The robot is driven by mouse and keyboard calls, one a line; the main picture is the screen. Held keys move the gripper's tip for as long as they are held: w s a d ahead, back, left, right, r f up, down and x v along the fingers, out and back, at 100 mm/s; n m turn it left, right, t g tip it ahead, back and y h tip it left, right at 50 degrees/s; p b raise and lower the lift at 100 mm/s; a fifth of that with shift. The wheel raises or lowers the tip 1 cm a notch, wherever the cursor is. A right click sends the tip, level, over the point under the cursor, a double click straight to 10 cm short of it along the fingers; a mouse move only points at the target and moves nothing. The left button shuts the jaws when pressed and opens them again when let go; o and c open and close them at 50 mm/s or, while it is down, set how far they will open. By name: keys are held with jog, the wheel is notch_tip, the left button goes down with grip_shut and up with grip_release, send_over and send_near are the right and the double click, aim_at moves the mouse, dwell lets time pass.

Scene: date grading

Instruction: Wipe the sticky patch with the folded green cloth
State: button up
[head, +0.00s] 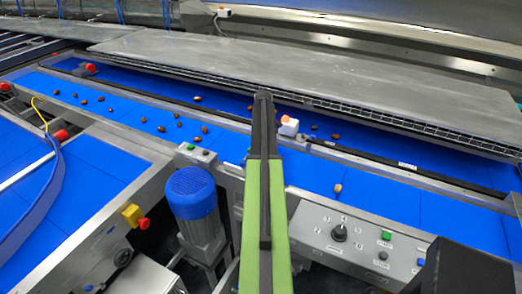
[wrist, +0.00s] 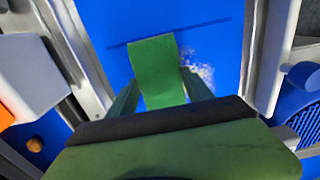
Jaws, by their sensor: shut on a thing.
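The folded green cloth (wrist: 156,62) is in my gripper (wrist: 159,80) in the wrist view. My fingers are shut on it from both sides, and its far end sticks out ahead over the blue belt (wrist: 215,30). A pale, speckled sticky patch (wrist: 203,72) shows on the belt just right of the cloth, partly hidden by the cloth and my right finger. I cannot tell whether the cloth touches the belt. In the head view my arm hides the cloth, the fingers and the patch.
Several brown dates (head: 178,124) lie scattered along the blue belt. A long grey metal cover (head: 330,72) runs above its far side. A control panel (head: 350,235) with a black knob stands at the near right. A blue motor (head: 192,193) is left of my arm.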

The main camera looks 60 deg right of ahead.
jog(key=shift+w+d, duration=0.1)
jog(key=shift+d, duration=0.7)
jog(key=shift+f, duration=0.15)
jog(key=shift+s+a, duration=0.15)
jog(key=shift+a, duration=0.7)
jog(key=shift+s+a, duration=0.1)
jog(key=shift+a, duration=0.75)
jog(key=shift+s+a, duration=0.15)
jog(key=shift+a, duration=1.75)
jog(key=shift+s+a, duration=0.15)
jog(key=shift+a, duration=1.7)
jog(key=shift+w, duration=1.05)
jog(key=shift+w+d, duration=0.15)
jog(key=shift+d, duration=1.65)
jog(key=shift+d, duration=0.15)
jog(key=shift+w+d, duration=0.15)
jog(key=shift+d, duration=1.6)
jog(key=shift+w+d, duration=0.15)
jog(key=shift+d, duration=1.55)
